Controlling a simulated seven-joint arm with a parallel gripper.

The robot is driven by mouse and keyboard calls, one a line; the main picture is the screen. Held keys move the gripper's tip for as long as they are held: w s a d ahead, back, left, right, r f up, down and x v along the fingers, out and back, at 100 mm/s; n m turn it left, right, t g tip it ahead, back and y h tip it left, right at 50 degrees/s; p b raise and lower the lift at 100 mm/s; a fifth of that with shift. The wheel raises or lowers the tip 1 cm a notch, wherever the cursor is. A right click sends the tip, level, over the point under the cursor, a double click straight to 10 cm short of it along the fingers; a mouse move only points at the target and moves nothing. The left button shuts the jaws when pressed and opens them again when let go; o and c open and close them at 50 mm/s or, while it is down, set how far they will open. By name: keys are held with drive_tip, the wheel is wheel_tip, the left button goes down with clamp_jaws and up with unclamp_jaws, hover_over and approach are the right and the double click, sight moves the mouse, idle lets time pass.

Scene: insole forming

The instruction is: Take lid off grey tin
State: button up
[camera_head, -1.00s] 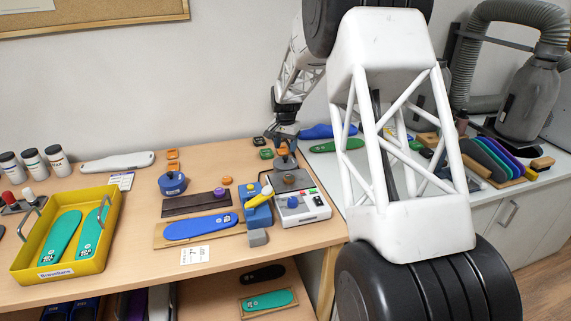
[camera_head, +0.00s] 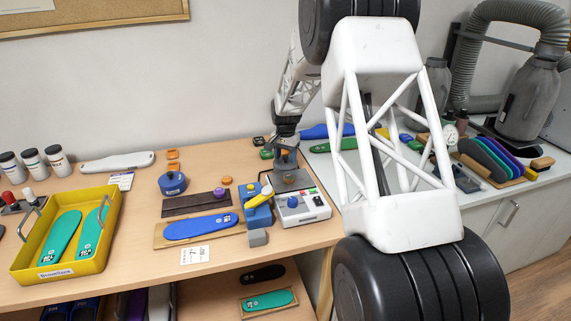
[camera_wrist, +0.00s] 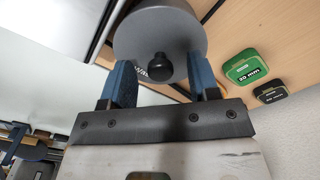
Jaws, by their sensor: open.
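The grey tin's round lid (camera_wrist: 178,25) fills the top middle of the wrist view, with a black knob (camera_wrist: 160,67) on it. My gripper (camera_wrist: 160,62) is open, its two blue fingers on either side of the knob and apart from it. The fingertips reach the lid's near edge; I cannot tell whether they touch it. In the head view my gripper (camera_head: 287,160) is low over the back of the bench, above a dark grey thing (camera_head: 292,180). The tin's body is hidden in the wrist view.
A green box (camera_wrist: 246,68) and a black box (camera_wrist: 271,91) lie right of the lid. A white control box (camera_head: 302,209), a blue block (camera_head: 259,214) and a blue round container (camera_head: 172,184) are near in the head view. A yellow tray (camera_head: 93,262) stands at left.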

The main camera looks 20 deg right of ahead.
sight(285, 157)
drive_tip(key=shift+c, duration=0.5)
drive_tip(key=c, duration=0.9)
drive_tip(key=shift+r, duration=0.15)
drive_tip(key=shift+r, duration=0.4)
wheel_tip(285, 157, up, 3)
drive_tip(key=shift+f, duration=0.1)
drive_tip(key=s, duration=0.5)
drive_tip(key=s+a, duration=0.1)
drive_tip(key=s, duration=0.4)
drive_tip(key=s+r, duration=0.1)
drive_tip(key=s, duration=0.5)
drive_tip(key=shift+a+r, duration=0.1)
drive_tip(key=shift+a, duration=0.3)
